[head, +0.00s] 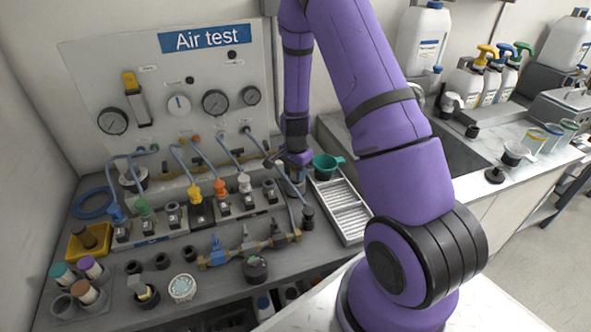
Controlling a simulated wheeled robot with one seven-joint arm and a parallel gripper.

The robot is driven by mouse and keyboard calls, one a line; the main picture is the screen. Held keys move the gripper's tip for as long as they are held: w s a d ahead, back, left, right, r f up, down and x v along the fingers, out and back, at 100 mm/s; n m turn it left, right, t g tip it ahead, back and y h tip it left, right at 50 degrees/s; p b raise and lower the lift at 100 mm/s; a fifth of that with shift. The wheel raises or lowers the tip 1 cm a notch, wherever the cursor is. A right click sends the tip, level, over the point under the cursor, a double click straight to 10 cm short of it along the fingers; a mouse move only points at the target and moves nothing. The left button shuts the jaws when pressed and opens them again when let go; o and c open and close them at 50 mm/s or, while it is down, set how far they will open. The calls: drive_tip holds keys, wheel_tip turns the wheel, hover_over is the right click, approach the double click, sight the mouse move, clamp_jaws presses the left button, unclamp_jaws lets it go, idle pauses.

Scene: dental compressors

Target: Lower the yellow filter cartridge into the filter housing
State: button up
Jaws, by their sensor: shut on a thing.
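My gripper (294,163) points down at the right end of the bench, below the wall panel. It is small and dark here, and its fingertips are hard to make out. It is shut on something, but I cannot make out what. A greyish upright cylinder (296,180) stands just under it; I cannot tell whether this is the filter housing. No yellow filter cartridge shows clearly. A rack (98,303) at the front left holds cartridges with teal (63,272), purple (87,264) and orange-brown (83,292) tops, and has an open hole.
A green cup (327,166) and a white ribbed tray (345,206) are close right of my gripper. Hoses and coloured valves (199,203) crowd its left. A brass pipe with a blue valve (216,250) lies in front. A yellow bin (76,246) stands far left.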

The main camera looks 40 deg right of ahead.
drive_tip(key=shift+r, duration=0.1)
drive_tip(key=shift+r, duration=0.5)
drive_tip(key=shift+f, duration=0.35)
idle(0.7)
drive_tip(key=shift+f, duration=0.3)
drive_tip(key=o, duration=1)
wheel_tip(320, 180, up, 11)
drive_tip(key=shift+f, duration=0.15)
